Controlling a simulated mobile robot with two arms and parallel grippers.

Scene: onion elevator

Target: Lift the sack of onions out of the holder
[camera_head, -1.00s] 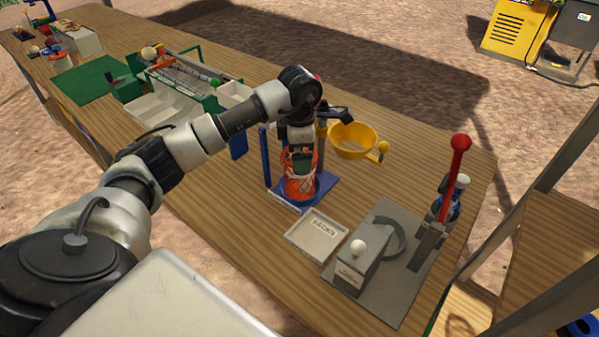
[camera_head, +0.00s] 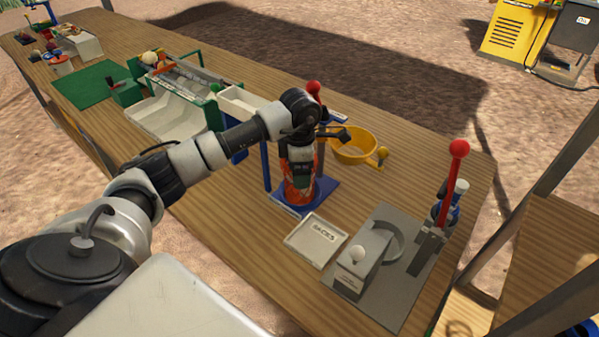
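The sack of onions (camera_head: 299,193) is an orange-red mesh sack standing in the blue holder (camera_head: 324,190) near the middle of the table. My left gripper (camera_head: 300,175) points down over the sack from above and overlaps its upper part. Its fingers are largely hidden against the sack, so I cannot tell if they are closed on it. The sack's top is hidden behind the gripper. My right gripper is not in view.
A white tray marked "SACKS" (camera_head: 304,250) lies in front. A grey press with a red-knobbed lever (camera_head: 455,180) stands at right. A green-framed machine (camera_head: 212,108) stands at back left.

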